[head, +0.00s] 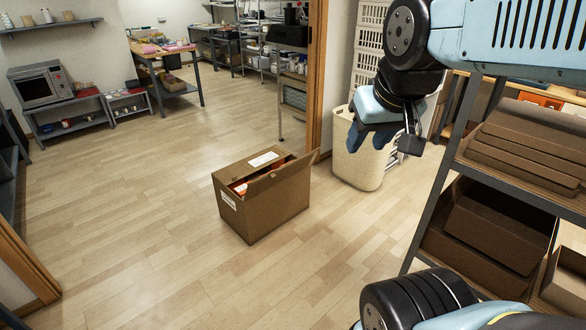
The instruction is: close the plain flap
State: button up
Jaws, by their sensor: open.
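A brown cardboard box (262,205) stands on the wood floor near the middle of the head view. Its plain flap (284,172), along the near right side, is raised and tilted up. The other flap (245,166), at the far left side, carries a white label and looks about flat. A gap between the flaps shows something red-orange (240,188) inside; most of the contents are hidden. My gripper (384,142) is open and empty, up and to the right of the box, well apart from it.
A cream laundry basket (358,160) stands right of the box, by a wooden door frame (317,75). A dark metal shelf rack (440,185) with cardboard boxes stands at the right. Floor left and in front of the box is clear.

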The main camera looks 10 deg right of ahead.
aim_at(255, 187)
jog(key=z, duration=0.1)
jog(key=i, duration=1)
jog(key=u, duration=0.05)
jog(key=k, duration=1.05)
jog(key=u, duration=0.7)
jog(key=i, duration=1.5)
jog(key=z, duration=0.35)
